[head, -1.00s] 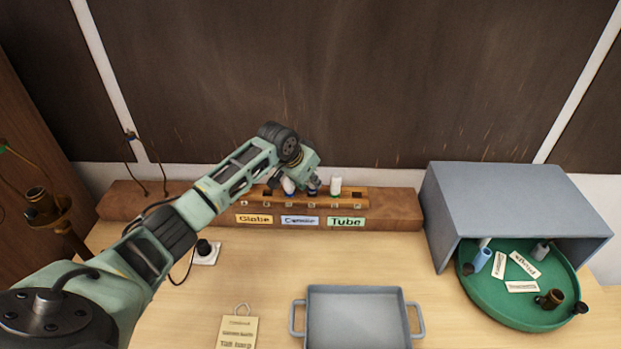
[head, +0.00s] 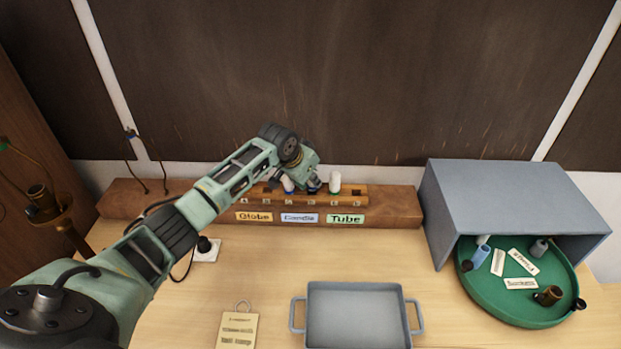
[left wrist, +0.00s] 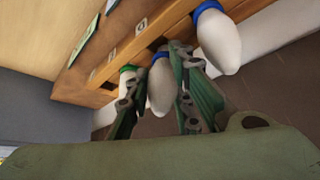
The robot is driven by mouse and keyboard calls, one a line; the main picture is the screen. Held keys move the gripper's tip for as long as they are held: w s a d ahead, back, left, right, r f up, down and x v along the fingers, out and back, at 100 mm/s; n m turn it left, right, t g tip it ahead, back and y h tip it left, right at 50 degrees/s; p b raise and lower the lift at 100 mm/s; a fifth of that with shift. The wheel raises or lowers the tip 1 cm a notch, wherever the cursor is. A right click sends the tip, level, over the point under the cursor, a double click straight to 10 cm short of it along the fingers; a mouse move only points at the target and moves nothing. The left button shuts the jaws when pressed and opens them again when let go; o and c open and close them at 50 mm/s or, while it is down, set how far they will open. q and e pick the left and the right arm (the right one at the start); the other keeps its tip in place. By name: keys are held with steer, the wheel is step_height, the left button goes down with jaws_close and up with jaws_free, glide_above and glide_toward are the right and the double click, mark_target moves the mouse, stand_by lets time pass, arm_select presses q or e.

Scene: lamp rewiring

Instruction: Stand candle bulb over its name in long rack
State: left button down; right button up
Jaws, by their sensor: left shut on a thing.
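The long wooden rack (head: 395,207) runs along the back of the table. Its front carries the name plates Globe (head: 254,217), Candle (head: 300,218) and Tube (head: 345,219). My left gripper (head: 313,186) is at the rack's top, above and slightly right of the Candle plate. In the left wrist view my gripper (left wrist: 158,95) is shut on a white bulb (left wrist: 160,88), its blue collar against the rack; I cannot tell whether it is seated. Another blue-collared white bulb (head: 288,184) stands to its left, and a green-collared white bulb (head: 335,183) to its right. My right gripper is not in view.
A grey tray (head: 357,288) with handles and a paper tag (head: 237,330) lie in front. A grey open box (head: 510,200) stands at right over a green round tray (head: 487,300) holding labels and small parts. A brass lamp (head: 60,212) stands left.

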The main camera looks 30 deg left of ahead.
arm_select(q)
steer(key=shift+s+f, duration=0.4)
steer(key=shift+f, duration=0.4)
steer(key=c, duration=1.8)
jaws_free()
steer(key=shift+w, duration=0.1)
steer(key=shift+c, duration=0.2)
steer(key=o, duration=0.4)
steer(key=shift+w+a+f, duration=0.2)
steer(key=shift+w, duration=0.4)
steer(key=shift+s+r, duration=0.35)
steer(key=shift+r, duration=0.3)
steer(key=v, duration=1.1)
steer(key=shift+w+r, duration=0.1)
steer(key=shift+w, duration=0.05)
